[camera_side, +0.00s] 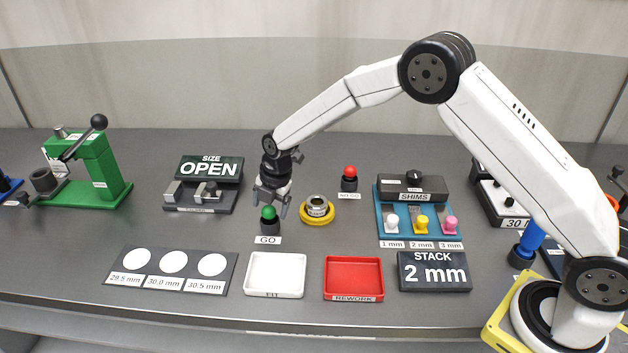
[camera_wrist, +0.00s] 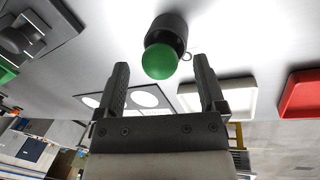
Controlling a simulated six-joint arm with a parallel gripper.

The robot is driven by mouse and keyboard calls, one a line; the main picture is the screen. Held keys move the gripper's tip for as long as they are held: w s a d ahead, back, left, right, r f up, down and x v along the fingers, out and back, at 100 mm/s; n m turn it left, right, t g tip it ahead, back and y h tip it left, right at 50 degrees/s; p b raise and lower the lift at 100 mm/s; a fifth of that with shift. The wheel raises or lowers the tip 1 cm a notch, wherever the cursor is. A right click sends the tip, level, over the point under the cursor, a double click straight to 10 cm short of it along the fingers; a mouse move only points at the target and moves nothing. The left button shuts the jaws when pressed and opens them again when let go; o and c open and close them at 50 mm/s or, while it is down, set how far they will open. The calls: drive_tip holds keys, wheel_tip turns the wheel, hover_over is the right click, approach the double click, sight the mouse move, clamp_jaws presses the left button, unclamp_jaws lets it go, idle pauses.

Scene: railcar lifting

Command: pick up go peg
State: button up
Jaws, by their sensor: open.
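The go peg (camera_side: 269,214) has a green ball top on a dark cylindrical body and stands upright behind the white GO label (camera_side: 267,240). In the wrist view the green-topped peg (camera_wrist: 161,60) lies ahead of the fingers, near the line between them. My gripper (camera_side: 272,200) is just above the peg in the side view, pointing down, with its fingers apart. In the wrist view my gripper (camera_wrist: 160,78) is open, with nothing held between its two dark fingers. I cannot tell whether a finger touches the peg.
A yellow ring with a metal part (camera_side: 317,209) stands close right of the peg. A red-topped no-go peg (camera_side: 349,179) is behind it. A white tray (camera_side: 275,292) and a red rework tray (camera_side: 353,296) lie in front. A caliper stand (camera_side: 205,208) is left.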

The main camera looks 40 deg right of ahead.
drive_tip(key=shift+w+f, duration=0.15)
drive_tip(key=shift+f, duration=0.35)
clamp_jaws()
drive_tip(key=shift+r, duration=0.15)
